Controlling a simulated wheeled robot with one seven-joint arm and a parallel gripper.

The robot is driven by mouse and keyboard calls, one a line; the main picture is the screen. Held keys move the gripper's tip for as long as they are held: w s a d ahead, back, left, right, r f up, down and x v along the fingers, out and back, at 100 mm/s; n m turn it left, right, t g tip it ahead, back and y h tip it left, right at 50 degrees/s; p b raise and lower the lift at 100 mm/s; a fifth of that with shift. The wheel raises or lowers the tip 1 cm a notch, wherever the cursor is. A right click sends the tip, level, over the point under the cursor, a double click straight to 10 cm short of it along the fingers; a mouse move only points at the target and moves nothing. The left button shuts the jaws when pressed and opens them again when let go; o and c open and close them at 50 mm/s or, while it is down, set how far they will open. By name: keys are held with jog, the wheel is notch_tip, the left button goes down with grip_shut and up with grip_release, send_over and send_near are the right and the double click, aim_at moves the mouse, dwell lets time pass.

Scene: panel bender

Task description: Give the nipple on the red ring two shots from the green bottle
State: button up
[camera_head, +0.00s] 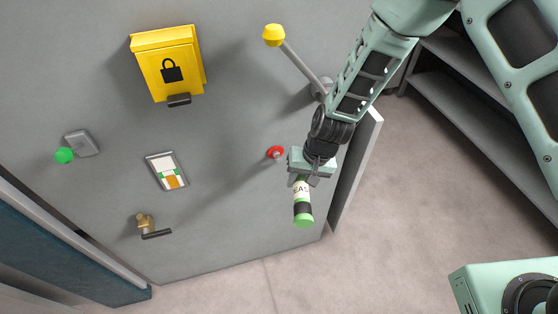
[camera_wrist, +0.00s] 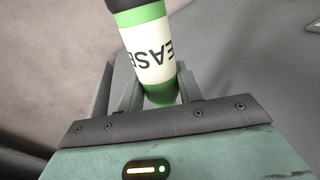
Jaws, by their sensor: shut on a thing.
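The green bottle (camera_head: 303,208) has a white label with dark letters and black and green bands. My gripper (camera_head: 308,178) is shut on it, in front of the grey panel's lower right part. In the wrist view the bottle (camera_wrist: 150,50) stands between the two fingers of my gripper (camera_wrist: 160,95), with part of the label reading "EASE". The red ring (camera_head: 276,152) is on the panel, just left of my gripper and apart from the bottle. A small light nipple seems to sit at its middle, too small to see clearly.
The panel also bears a yellow lock box (camera_head: 168,62), a yellow-knobbed lever (camera_head: 300,62), a green knob (camera_head: 66,155), a gauge window (camera_head: 166,171) and a brass valve (camera_head: 146,224). A grey shelf (camera_head: 480,125) stands at right. The floor (camera_head: 400,240) is clear.

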jog(key=shift+w+a, duration=0.2)
jog(key=shift+w, duration=0.45)
dwell(0.4)
jog(key=shift+s, duration=0.1)
dwell(0.4)
jog(key=shift+s+d, duration=0.3)
jog(key=shift+s, duration=0.65)
jog(key=s+d+b, duration=0.1)
jog(key=s+d, duration=0.1)
jog(key=s, duration=0.5)
jog(key=shift+s, duration=0.35)
jog(key=shift+d, duration=0.15)
jog(key=w+d+r, duration=0.1)
jog(key=w+d, duration=0.2)
jog(key=d, duration=0.8)
jog(key=w+d, duration=0.4)
jog(key=d, duration=0.8)
jog(key=shift+w+d+r, duration=0.25)
jog(key=shift+r, duration=0.15)
